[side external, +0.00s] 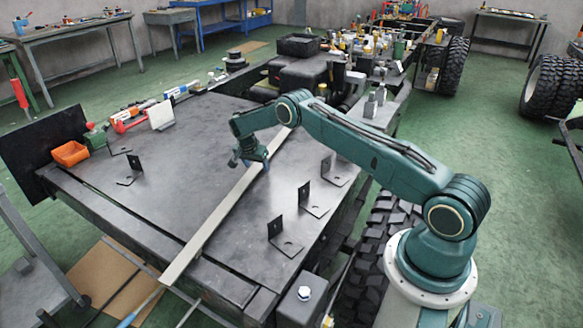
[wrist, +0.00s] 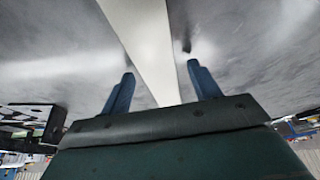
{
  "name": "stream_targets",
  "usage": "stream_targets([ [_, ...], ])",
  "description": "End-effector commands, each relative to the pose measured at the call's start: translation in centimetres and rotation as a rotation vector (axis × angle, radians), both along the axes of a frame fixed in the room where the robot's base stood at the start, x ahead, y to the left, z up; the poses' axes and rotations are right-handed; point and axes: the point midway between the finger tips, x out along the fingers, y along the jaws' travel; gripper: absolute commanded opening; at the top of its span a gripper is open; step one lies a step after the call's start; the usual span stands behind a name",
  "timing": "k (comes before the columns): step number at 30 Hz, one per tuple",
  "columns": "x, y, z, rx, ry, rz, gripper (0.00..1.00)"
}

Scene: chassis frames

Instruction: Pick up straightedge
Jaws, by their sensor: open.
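The straightedge (side external: 222,213) is a long, thin, pale metal bar. It lies diagonally across the dark flat plate (side external: 110,185), and its near end sticks out past the front edge. My gripper (side external: 254,163) is over the far half of the bar, pointing down. In the wrist view the straightedge (wrist: 146,45) runs between my two blue fingers (wrist: 160,90), one on each side with a gap. The fingers are open and hold nothing. How high the fingertips are above the plate is hard to tell.
Black L-shaped brackets (side external: 312,200) stand right of the bar, with more at the left. An orange bin (side external: 70,153) and small tools line the left edge. Clutter and a black box (side external: 299,45) fill the back. The plate left of the bar is mostly clear.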

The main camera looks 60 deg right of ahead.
Motion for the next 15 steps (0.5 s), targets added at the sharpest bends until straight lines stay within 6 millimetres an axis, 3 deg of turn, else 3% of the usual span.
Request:
stream_targets([
  [11, -0.01, 0.02, 0.01, 0.000, 0.000, 0.000, 0.62],
  [12, -0.01, 0.02, 0.01, 0.000, 0.000, 0.000, 0.60],
  [15, -0.01, 0.02, 0.01, 0.000, 0.000, 0.000, 0.40],
])
